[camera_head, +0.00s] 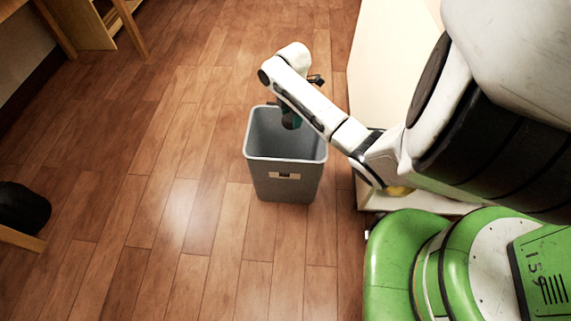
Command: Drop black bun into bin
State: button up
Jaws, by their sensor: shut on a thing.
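A grey bin (285,182) with a pale rim stands upright on the wooden floor, open at the top. My white arm reaches over its right rim from the right. My gripper (288,112) points down at the bin's mouth and is small and partly hidden by the arm. It is shut on a small dark rounded thing, which appears to be the black bun (292,122). The bun shows against the inside of the bin. I cannot tell its exact height relative to the rim.
A white cabinet or counter (375,50) stands close to the right of the bin. A wooden piece of furniture (85,25) is at the top left. A black rounded object (22,208) lies at the left edge by a wooden edge. The floor left of the bin is clear.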

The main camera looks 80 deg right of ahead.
jog(key=shift+f+b, duration=1.65)
jog(key=shift+f, duration=0.1)
jog(key=o, duration=1.2)
jog(key=shift+c, duration=0.2)
jog(key=shift+r, duration=0.1)
notch_tip(320, 180, up, 11)
jog(key=p, duration=0.5)
